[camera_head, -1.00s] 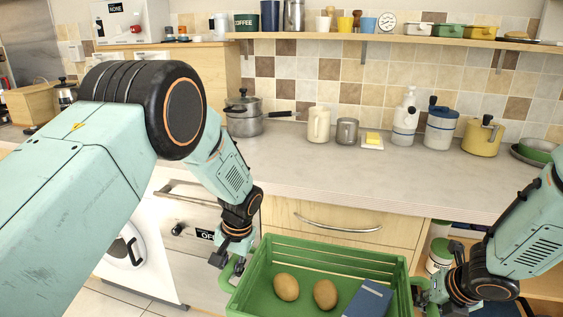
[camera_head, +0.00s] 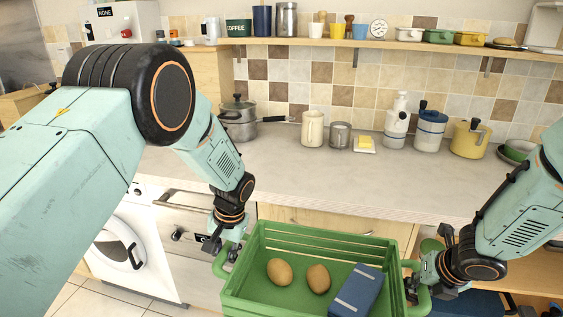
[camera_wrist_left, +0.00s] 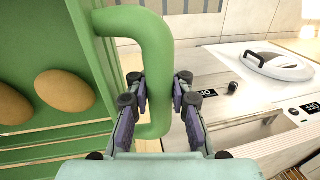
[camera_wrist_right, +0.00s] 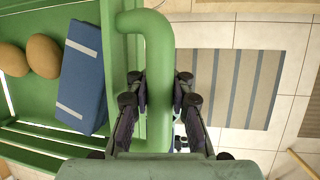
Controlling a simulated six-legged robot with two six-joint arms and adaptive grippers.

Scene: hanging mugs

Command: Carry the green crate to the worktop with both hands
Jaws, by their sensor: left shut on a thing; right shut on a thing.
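The green crate (camera_head: 330,245) hangs between my two grippers in front of the worktop (camera_head: 300,172), its rim below the worktop's front edge. Inside it lie two brown potato-like items (camera_head: 280,271) and a blue box with pale bands (camera_head: 356,292). My left gripper (camera_head: 226,250) is shut on the crate's left handle, and the left wrist view shows that handle (camera_wrist_left: 157,60) between the fingers. My right gripper (camera_head: 416,284) is shut on the right handle, which shows in the right wrist view (camera_wrist_right: 158,60). The crate's underside is out of view.
The worktop's middle front is bare. A drawer front (camera_head: 335,224) lies behind the crate.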

